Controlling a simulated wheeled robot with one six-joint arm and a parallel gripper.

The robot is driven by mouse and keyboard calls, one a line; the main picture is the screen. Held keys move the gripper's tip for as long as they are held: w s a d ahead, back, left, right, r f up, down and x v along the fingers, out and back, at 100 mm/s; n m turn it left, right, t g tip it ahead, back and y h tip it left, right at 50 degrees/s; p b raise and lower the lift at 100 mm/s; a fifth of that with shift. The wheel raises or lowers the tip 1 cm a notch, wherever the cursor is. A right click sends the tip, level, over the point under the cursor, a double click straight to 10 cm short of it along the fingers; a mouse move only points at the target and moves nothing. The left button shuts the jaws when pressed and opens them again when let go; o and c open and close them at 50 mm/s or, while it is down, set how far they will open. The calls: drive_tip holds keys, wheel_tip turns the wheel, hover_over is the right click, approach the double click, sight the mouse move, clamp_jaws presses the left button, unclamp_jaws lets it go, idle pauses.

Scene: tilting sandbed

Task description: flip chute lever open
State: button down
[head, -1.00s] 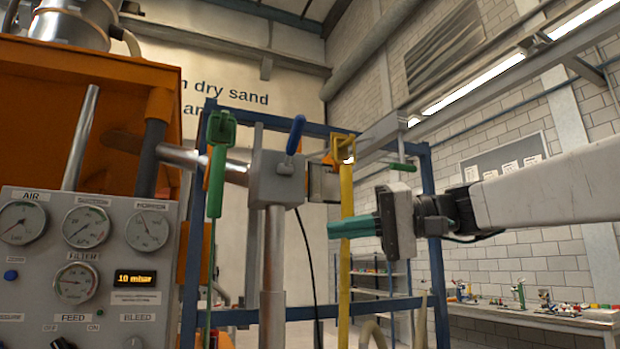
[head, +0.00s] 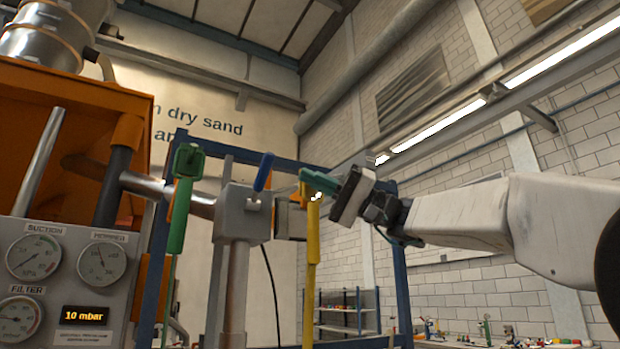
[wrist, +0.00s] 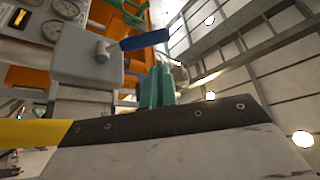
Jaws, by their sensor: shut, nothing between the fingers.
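A blue-handled lever (head: 263,172) stands up from the grey box (head: 244,214), leaning slightly right; no label names it as the chute lever. In the wrist view the blue lever (wrist: 145,40) shows above my fingers, with its pivot on the face of the grey box (wrist: 85,55). My gripper (head: 308,180), with green fingers, is shut and empty. It is to the right of the blue lever at about its height, with a visible gap. The green fingertips (wrist: 158,72) also show in the wrist view, close below the lever's tip in the picture.
A yellow upright handle (head: 312,245) stands just below my fingertips. A green handle (head: 181,215) hangs left of the grey box. A blue frame (head: 400,270) stands behind. The gauge panel (head: 70,275) is at the left. The space above the lever looks open.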

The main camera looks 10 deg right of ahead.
sight(261, 180)
drive_tip(key=x, duration=0.7)
drive_tip(key=shift+a, duration=0.15)
drive_tip(key=shift+s+a+f+n, duration=0.1)
drive_tip(key=shift+s+f+n, duration=0.05)
drive_tip(key=shift+n, duration=0.15)
